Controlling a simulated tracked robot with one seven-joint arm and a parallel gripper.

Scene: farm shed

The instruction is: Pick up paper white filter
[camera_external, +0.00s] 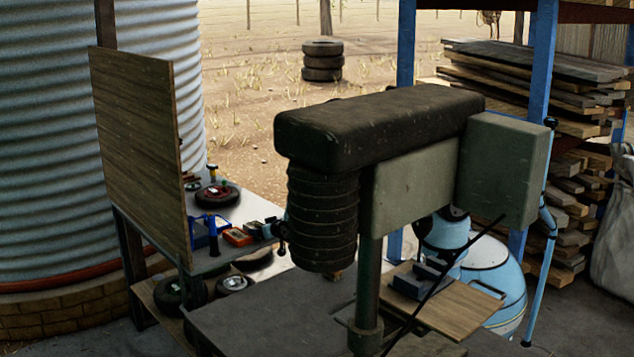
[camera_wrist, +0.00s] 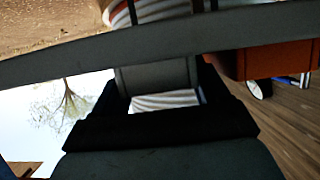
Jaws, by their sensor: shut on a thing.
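My gripper (camera_external: 282,247) is a small dark shape at the right end of the work table (camera_external: 262,208) in the external view, partly hidden by the drill press. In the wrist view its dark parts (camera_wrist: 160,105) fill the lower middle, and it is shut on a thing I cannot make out. A long grey bar (camera_wrist: 70,58) crosses that view in front of the camera; I cannot tell what it is. I cannot pick out the paper white filter in either view.
A drill press (camera_external: 380,120) blocks much of the external view. The table carries a blue vise (camera_external: 208,228), orange boxes (camera_external: 237,237) and a dark disc (camera_external: 217,195), with a wooden backboard (camera_external: 140,140) behind. In the wrist view, an orange-red box (camera_wrist: 275,60) is close at right.

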